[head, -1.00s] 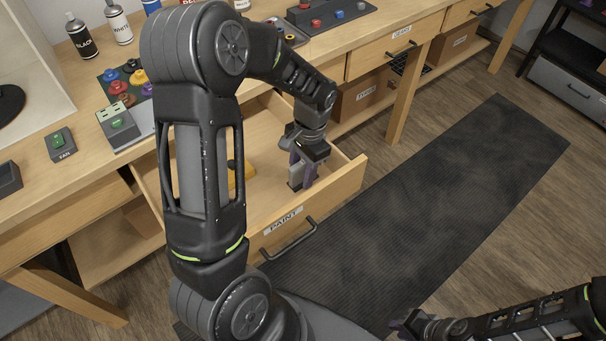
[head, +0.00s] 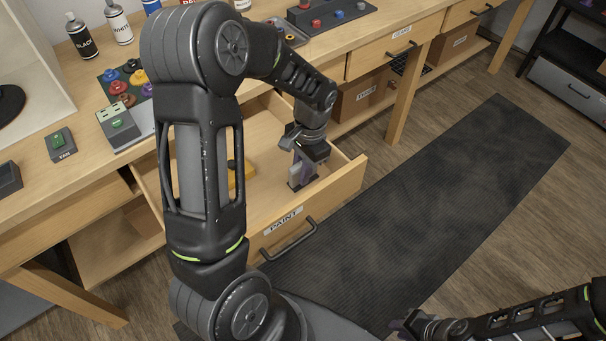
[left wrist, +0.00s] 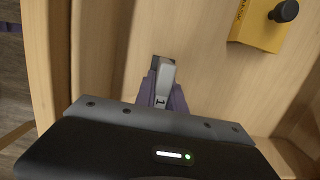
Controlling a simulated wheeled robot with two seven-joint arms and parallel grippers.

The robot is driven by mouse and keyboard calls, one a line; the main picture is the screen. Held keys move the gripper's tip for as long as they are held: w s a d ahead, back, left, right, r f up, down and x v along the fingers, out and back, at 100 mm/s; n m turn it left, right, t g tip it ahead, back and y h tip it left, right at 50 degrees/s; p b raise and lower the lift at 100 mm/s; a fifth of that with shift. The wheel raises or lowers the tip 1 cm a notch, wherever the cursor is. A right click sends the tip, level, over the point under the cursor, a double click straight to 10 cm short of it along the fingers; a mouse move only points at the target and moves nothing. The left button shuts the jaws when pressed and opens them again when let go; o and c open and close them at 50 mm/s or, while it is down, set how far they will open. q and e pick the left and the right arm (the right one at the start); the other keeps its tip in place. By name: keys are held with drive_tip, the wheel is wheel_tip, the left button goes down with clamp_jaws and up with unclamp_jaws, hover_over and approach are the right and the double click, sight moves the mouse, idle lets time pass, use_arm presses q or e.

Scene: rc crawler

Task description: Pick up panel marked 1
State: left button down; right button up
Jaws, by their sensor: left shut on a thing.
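My left gripper (head: 303,172) reaches down into the open drawer labelled PAINT (head: 338,193). Its purple fingers are shut on a small grey thing (left wrist: 165,77), which stands between them in the left wrist view and has a darker part at its far end.
A yellow block with a black knob (left wrist: 262,28) lies in the drawer, apart from my left gripper. The drawer walls stand close around the gripper. Spray cans (head: 81,38) and a FAN switch (head: 60,145) are on the bench. A dark mat (head: 450,190) covers the floor.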

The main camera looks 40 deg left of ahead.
use_arm(q)
wheel_tip(320, 180, up, 10)
idle(0.6)
drive_tip(key=shift+r, duration=0.1)
idle(0.4)
